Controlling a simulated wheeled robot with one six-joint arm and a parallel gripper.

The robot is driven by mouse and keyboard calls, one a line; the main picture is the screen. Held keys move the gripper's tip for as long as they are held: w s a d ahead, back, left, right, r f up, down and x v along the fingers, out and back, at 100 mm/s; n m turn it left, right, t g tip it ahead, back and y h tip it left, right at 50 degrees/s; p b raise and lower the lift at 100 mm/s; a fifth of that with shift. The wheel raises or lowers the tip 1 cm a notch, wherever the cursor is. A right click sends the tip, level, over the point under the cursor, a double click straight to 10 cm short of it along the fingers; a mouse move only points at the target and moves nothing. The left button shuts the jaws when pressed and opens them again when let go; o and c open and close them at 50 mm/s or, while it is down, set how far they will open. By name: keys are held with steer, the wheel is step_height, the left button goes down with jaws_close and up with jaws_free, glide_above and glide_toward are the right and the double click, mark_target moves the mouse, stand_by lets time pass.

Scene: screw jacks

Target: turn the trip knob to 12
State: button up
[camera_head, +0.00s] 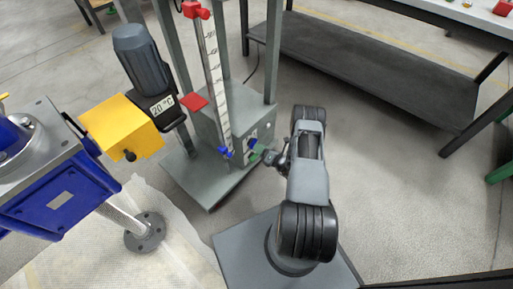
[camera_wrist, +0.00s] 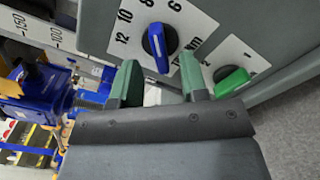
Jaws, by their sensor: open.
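The trip knob is the blue knob (camera_wrist: 158,46) on a white dial plate marked 6, 8, 10, 12 and mm, at the top middle of the wrist view. A pale line runs roughly up and down its face; I cannot tell exactly which number it points to. The 12 mark (camera_wrist: 121,38) is left of the knob. In the head view my gripper (camera_head: 268,155) is beside the column's grey control box (camera_head: 235,125).
A green knob (camera_wrist: 232,81) on a second white plate sits close to the right finger. A scale post (camera_head: 215,85) with red and blue clamps rises beside the box. A blue machine (camera_head: 60,190) with a yellow block (camera_head: 120,127) stands at the left. A dark bench (camera_head: 370,65) is behind.

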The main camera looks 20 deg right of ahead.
mark_target(253, 143)
steer(key=shift+x, duration=1.1)
jaws_close()
